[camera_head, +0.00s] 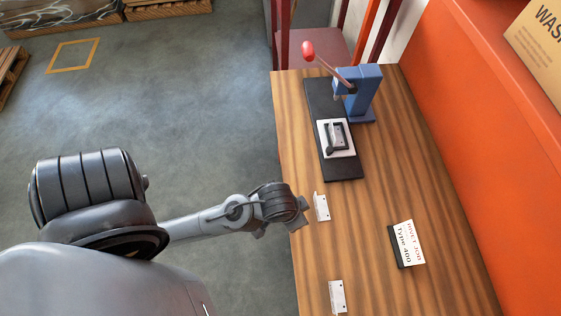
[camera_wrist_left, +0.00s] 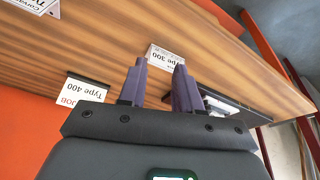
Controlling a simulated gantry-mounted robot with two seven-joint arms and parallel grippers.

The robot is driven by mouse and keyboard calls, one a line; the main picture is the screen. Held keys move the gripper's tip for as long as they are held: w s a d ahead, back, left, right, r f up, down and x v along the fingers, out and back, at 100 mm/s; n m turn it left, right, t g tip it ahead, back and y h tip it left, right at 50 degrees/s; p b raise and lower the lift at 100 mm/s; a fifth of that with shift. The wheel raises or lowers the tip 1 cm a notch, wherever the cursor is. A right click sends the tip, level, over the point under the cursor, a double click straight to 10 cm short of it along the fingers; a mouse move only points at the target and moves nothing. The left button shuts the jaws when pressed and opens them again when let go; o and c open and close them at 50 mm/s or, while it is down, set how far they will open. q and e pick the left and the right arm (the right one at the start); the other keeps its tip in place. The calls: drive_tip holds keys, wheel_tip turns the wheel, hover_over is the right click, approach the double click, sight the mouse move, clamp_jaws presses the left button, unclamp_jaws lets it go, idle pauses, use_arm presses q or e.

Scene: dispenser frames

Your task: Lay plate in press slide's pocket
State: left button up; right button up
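The blue press (camera_head: 367,92) with its red-knobbed lever (camera_head: 308,50) stands at the far end of the wooden table. Its black base (camera_head: 345,172) runs toward me and carries a white slide (camera_head: 348,151) with a grey recess or part and a dark knob on it. I cannot tell whether the pocket is empty. No loose plate can be clearly made out. My left gripper (camera_head: 287,222) is at the table's left edge, beside a small white card stand. In the left wrist view the two fingers (camera_wrist_left: 160,80) are apart with nothing between them. My right gripper is not in view.
The white card stand (camera_head: 321,207) and another (camera_head: 337,297) stand near the table's left edge. A "Type 400" job card (camera_head: 409,243) stands at right. A "Type 300" card shows in the left wrist view (camera_wrist_left: 165,57). An orange wall (camera_head: 480,120) bounds the table's right side.

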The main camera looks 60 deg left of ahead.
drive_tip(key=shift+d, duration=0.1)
use_arm(q)
drive_tip(key=shift+m, duration=0.5)
drive_tip(key=s+a, duration=0.1)
drive_tip(key=a, duration=0.1)
drive_tip(key=s+a+r, duration=0.1)
drive_tip(key=s+a, duration=0.1)
drive_tip(key=shift+a, duration=0.1)
drive_tip(key=shift+r, duration=0.1)
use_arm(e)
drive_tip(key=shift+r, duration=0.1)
use_arm(q)
wheel_tip(320, 180, up, 17)
drive_tip(key=p, duration=1.7)
drive_tip(key=shift+r, duration=0.15)
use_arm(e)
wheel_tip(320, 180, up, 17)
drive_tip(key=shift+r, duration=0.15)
